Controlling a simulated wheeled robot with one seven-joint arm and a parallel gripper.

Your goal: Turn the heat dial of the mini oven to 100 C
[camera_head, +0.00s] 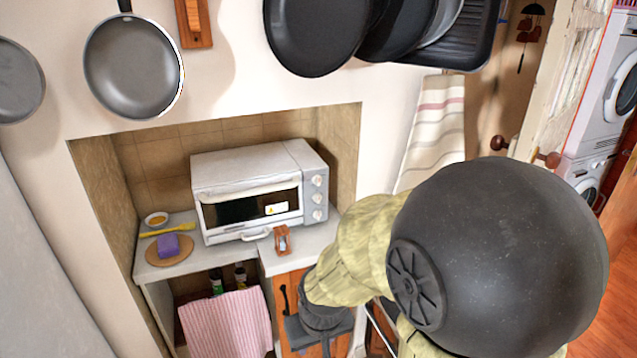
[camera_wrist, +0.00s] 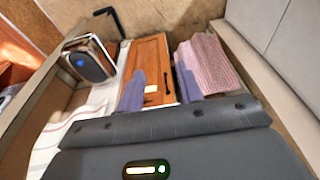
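The white mini oven (camera_head: 247,180) stands on the counter in the wall niche in the head view, its glass front closed. Three round dials run down its right front panel: top (camera_head: 317,181), middle (camera_head: 316,198) and bottom (camera_head: 317,215). Their markings are too small to read, and I cannot tell which one is the heat dial. My gripper (camera_head: 318,328) is below and apart from the dials, in front of the orange cupboard door. In the wrist view my gripper (camera_wrist: 158,80) has its two fingers apart, with nothing held between them. The oven does not show clearly there.
My arm covers the lower right of the head view. A small wooden-framed object (camera_head: 283,239) stands at the counter edge before the oven. A purple sponge (camera_head: 168,245) is to the left. A pink cloth (camera_head: 226,325) hangs below. Pans (camera_head: 315,35) hang above the niche.

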